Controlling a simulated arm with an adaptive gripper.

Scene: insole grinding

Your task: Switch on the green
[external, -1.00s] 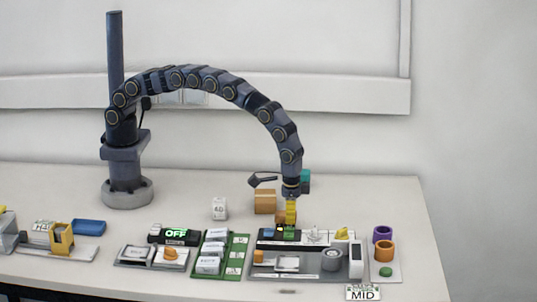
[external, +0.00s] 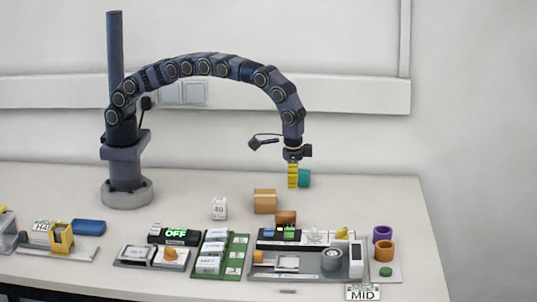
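A small green switch (external: 289,232) sits on a dark strip at the back of the right-hand grey station, beside a blue one (external: 268,233). Its position, on or off, is too small to make out. My gripper (external: 293,186), with yellow fingers pointing down, hangs above and behind the strip, clear of it. The fingers look close together, but I cannot tell whether they are open or shut. No held object is visible.
A green-lit OFF display (external: 176,233) stands at the left station. An orange box (external: 265,200) and a brown block (external: 286,217) stand behind the strip. A teal cylinder (external: 304,178) shows behind my fingers. Purple (external: 383,233) and orange (external: 385,250) rings lie right.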

